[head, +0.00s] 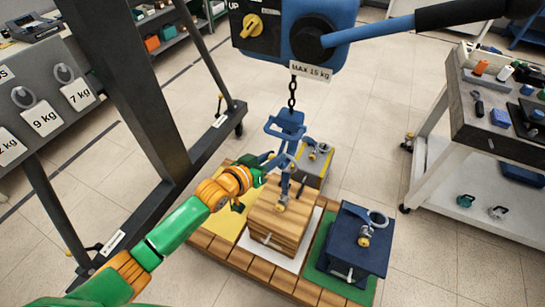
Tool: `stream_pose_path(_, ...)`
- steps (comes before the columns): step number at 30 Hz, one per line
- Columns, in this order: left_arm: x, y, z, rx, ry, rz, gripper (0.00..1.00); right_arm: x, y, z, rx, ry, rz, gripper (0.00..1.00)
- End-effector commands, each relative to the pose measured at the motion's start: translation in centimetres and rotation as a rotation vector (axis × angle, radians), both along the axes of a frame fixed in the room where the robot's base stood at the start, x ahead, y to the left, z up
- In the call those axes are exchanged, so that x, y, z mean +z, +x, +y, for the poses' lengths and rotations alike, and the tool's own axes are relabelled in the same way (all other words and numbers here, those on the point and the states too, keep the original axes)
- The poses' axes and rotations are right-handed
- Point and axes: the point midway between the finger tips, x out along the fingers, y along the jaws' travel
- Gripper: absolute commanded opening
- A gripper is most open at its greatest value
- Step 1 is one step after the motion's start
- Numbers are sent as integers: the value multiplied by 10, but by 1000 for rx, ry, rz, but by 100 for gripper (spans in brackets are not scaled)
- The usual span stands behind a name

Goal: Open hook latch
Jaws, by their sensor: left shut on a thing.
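The blue hook (289,122) hangs on a short dark chain (292,92) under the blue hoist (325,30), above the wooden block. My left gripper (268,168) reaches in from the left at the hook's lower left side. It is shut on a small blue part there, which looks like the hook latch. The fingers and the part are small and overlap, so how far the latch stands open cannot be told. My right gripper is not in view.
The wooden block (284,218) stands on a white mat on the slatted pallet (222,250). A dark blue block (352,240) is at right, a grey one (313,162) behind. A dark frame post (130,80) rises at left; a workbench (478,125) stands right.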

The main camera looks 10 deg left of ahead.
Motion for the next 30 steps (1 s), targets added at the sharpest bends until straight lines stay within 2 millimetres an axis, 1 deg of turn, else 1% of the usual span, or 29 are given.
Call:
stream_pose_path(1,4,1,0,0,-4,-9,0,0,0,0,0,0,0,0)
stream_pose_path(14,4,1,0,0,-4,-9,0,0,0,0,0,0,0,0)
stream_pose_path(15,4,1,0,0,-4,-9,39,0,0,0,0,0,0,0)
stream_pose_path(17,3,1,0,1,-3,-8,55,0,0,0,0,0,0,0)
stream_pose_path(18,3,1,0,0,-2,-7,61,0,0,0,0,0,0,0)
stream_pose_path(26,1,0,0,0,-2,-3,61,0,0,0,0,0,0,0)
stream_pose_path(28,3,-4,3,0,-3,-3,61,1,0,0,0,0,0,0)
stream_pose_path(30,7,-14,8,0,-1,-2,61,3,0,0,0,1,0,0)
